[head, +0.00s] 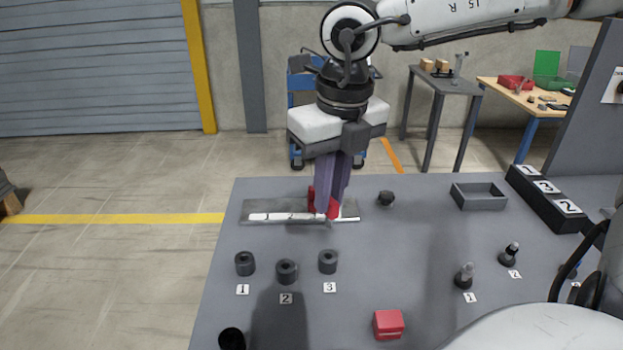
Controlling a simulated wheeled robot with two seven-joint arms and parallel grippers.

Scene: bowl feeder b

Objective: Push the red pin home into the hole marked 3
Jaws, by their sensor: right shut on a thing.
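My right gripper (326,208) reaches down from above, its purple-grey fingers shut on the red pin (333,209). Red shows on both sides of the fingers, low at the metal plate (258,207). The plate lies flat at the back of the table and has a white marking strip along its front edge. The fingers cover part of the plate and strip, so the hole marked 3 cannot be made out. I cannot tell how deep the pin sits. My left gripper is not in view.
Several dark round pieces, including a ring (328,262) by a label 3, stand on the grey table. A red block (388,324) lies in front. A grey tray (479,197) and a black numbered rack (546,199) stand at the right.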

